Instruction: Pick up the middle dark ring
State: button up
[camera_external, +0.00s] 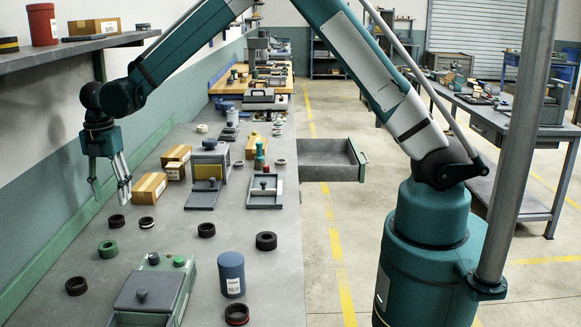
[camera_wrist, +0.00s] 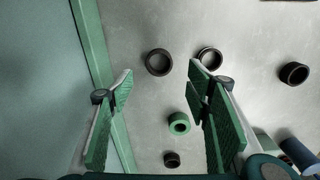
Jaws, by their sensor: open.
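Several dark rings lie flat on the grey bench; the pictures do not settle which is the middle one. A row of three has a dark ring (camera_external: 116,229) (camera_wrist: 148,65) at left, a pale-lined dark ring (camera_external: 146,228) (camera_wrist: 200,62) beside it, and a dark ring (camera_external: 206,236) (camera_wrist: 285,76) further right. Another dark ring (camera_external: 76,293) (camera_wrist: 171,165) lies nearer the camera in the external view. A thicker one (camera_external: 266,248) lies near the bench's right edge. My gripper (camera_external: 111,190) (camera_wrist: 160,84) is open and empty, above the bench's left side.
A green ring (camera_external: 107,256) (camera_wrist: 171,125) lies among the dark rings. A grey box (camera_external: 150,290), a blue canister (camera_external: 231,273) and a reddish-dark ring (camera_external: 237,321) stand nearer the camera. Cardboard boxes (camera_external: 149,188) stand behind the gripper. A green rail (camera_external: 40,265) (camera_wrist: 93,45) edges the wall side.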

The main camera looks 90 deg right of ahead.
jog(key=shift+f, duration=1.25)
jog(key=shift+f, duration=2.6)
jog(key=c, duration=1)
